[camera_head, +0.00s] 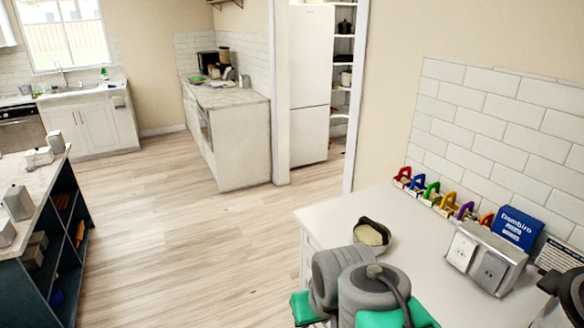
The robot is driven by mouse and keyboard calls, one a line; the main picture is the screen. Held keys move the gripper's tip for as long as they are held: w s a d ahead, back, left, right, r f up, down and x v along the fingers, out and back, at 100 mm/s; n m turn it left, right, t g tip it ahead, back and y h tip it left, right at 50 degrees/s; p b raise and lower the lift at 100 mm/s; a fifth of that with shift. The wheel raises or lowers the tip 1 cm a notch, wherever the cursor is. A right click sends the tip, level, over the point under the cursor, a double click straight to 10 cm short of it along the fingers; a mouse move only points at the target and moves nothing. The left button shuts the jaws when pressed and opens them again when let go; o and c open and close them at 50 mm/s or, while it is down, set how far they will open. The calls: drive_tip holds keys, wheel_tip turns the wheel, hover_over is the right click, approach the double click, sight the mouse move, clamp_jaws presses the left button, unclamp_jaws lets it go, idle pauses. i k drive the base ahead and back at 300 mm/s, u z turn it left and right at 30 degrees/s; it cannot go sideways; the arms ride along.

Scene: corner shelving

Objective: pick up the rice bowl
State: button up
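A bowl (372,234) with a dark rim and a beige inside or filling stands on the white counter (420,270), near its left edge. It looks like the rice bowl. My arm's grey and green links rise at the bottom of the picture, just in front of the bowl. I do not see the fingers of my gripper, and nothing is seen touching the bowl.
Several coloured padlock-like items (433,193) line the tiled wall behind the bowl. A blue box (518,227) and a grey socket-like box (484,258) stand to the right. A dark object (572,292) is cut off at the right edge. The wooden floor (190,250) at left is clear.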

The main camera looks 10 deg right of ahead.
sight(377, 236)
drive_tip(key=k, duration=0.3)
drive_tip(key=u, duration=0.75)
drive_tip(key=i, duration=1.05)
drive_tip(key=z, duration=0.9)
drive_tip(key=i, duration=0.8)
drive_tip(key=z, duration=0.7)
